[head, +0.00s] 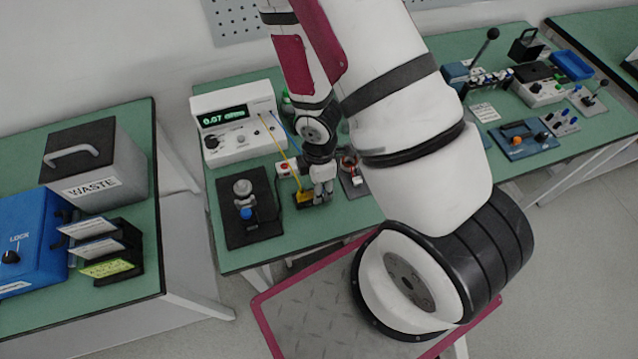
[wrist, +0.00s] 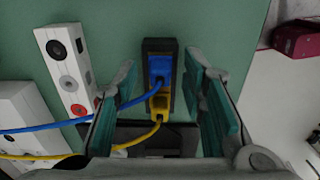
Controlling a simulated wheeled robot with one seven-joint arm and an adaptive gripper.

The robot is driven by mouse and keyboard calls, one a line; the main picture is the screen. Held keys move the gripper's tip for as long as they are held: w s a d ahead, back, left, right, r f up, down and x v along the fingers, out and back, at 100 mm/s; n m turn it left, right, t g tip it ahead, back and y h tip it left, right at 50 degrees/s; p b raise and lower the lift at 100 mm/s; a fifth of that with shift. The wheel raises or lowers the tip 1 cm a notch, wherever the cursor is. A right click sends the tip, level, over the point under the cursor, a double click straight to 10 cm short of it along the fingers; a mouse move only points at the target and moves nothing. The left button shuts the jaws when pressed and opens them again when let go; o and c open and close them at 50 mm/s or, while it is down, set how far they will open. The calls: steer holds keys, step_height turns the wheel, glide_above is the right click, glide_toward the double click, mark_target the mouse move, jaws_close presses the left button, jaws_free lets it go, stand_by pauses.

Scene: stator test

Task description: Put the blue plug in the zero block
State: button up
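The blue plug (wrist: 159,67) sits upright in a narrow dark block (wrist: 150,45), in line with a yellow plug (wrist: 159,105). I see no label on this dark block, so I cannot tell by name whether it is the zero block. My gripper (wrist: 165,85) is open, its teal-padded fingers apart on either side of the block and plugs, with gaps showing on both sides. In the head view my gripper (head: 322,188) points down over the bench; the blue plug is hidden there. The yellow plug (head: 304,197) shows beside the fingers.
The meter (head: 235,122) reads 0.07 ohms. Blue and yellow cables (wrist: 50,127) run left. A white block (wrist: 66,68) with a red part stands left of the plugs. A black fixture (head: 250,205) is left of my gripper. A waste box (head: 96,165) stands on the left table.

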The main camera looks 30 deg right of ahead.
steer(key=shift+r, duration=0.1)
step_height(320, 180, up, 12)
stand_by(0.9)
stand_by(0.9)
